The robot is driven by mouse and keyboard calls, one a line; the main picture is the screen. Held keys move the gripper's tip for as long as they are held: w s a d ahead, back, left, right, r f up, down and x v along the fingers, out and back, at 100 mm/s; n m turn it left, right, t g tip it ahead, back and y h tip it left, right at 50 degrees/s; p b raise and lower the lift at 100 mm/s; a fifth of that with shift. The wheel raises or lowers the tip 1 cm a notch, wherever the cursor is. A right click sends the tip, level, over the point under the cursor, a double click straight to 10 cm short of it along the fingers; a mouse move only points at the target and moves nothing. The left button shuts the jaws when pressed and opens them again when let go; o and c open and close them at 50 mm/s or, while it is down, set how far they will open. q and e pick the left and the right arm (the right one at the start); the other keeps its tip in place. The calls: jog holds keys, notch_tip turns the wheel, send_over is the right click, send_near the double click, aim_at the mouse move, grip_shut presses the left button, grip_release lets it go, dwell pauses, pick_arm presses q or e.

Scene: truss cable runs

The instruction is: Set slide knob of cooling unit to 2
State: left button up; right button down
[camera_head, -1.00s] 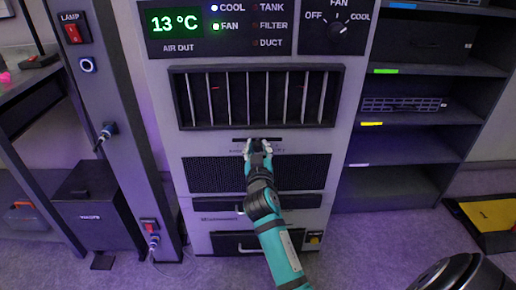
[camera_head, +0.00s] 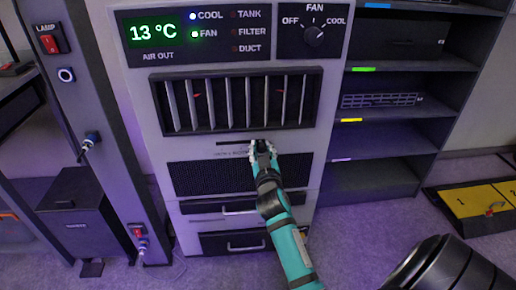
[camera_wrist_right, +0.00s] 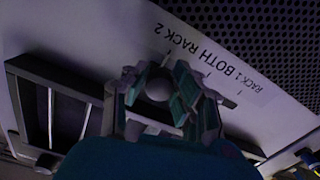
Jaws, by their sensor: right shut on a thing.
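The cooling unit (camera_head: 140,100) is a tall pale cabinet with a green 13 °C display. Below its slatted vent is a narrow dark slot (camera_head: 232,143) for the slide knob. My right gripper (camera_head: 263,148) is at the right part of this slot, its fingers hiding the knob in the head view. In the right wrist view my right gripper (camera_wrist_right: 158,92) is shut on a rounded grey knob (camera_wrist_right: 158,88). A label (camera_wrist_right: 215,65) beside the slot reads RACK 1, BOTH, RACK 2. The knob appears towards the RACK 2 end. My left gripper is not in view.
The slatted vent (camera_head: 238,102) is just above my gripper and the perforated panel (camera_head: 205,178) below. A rotary fan knob (camera_head: 314,33) is at upper right. Dark shelves (camera_head: 385,130) stand to the right; a lamp-switch post (camera_head: 75,95) stands to the left.

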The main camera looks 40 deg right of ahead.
jog(key=shift+s+d, duration=0.1)
jog(key=shift+d, duration=0.1)
jog(key=c, duration=1.1)
grip_release()
jog(key=shift+s+d, duration=0.1)
jog(key=shift+o, duration=0.2)
jog(key=shift+s+a, duration=0.2)
jog(key=shift+a, duration=0.05)
jog(key=v, duration=0.7)
